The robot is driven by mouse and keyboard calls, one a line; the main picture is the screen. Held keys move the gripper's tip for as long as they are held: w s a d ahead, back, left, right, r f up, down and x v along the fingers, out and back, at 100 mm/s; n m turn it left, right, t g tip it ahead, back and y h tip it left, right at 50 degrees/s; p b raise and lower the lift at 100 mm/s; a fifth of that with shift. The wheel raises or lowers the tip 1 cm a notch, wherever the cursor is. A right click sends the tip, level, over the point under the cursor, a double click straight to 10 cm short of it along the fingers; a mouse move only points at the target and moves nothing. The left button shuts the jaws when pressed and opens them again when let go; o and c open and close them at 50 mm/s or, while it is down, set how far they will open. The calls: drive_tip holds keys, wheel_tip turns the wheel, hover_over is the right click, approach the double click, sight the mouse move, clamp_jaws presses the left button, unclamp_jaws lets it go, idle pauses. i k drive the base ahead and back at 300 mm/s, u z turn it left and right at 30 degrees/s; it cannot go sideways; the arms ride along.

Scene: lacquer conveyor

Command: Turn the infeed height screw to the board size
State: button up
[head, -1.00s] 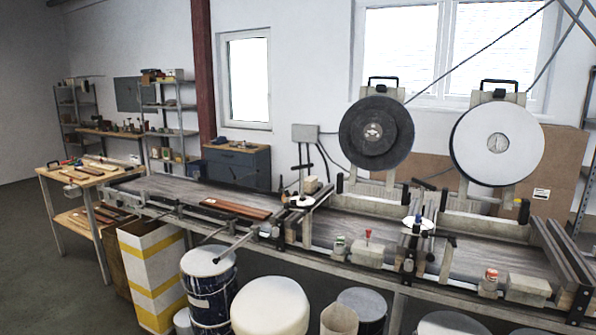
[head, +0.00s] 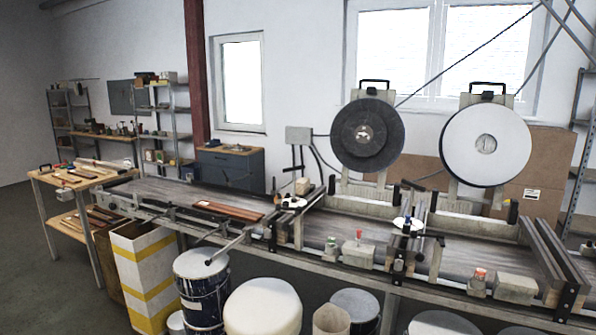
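The conveyor machine carries two round white discs with dark knobs on top. One disc (head: 292,203) is at the left crossbar, and the other disc (head: 401,225) is at the middle crossbar. I cannot tell for certain which one is the infeed height screw, and no scale can be read. A reddish-brown board (head: 228,210) lies flat on the conveyor bed (head: 165,190), left of the left crossbar. My gripper is not in view.
A thin rod (head: 231,246) sticks out from the machine's front. Drums and buckets (head: 203,300) and a yellow-striped box (head: 148,275) stand below the front edge. A dark wheel (head: 366,135) and a white wheel (head: 486,146) rise behind. Open floor lies at the left.

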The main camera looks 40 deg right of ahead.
sight(293, 200)
drive_tip(key=z, duration=0.05)
drive_tip(key=i, duration=0.95)
drive_tip(key=u, duration=0.05)
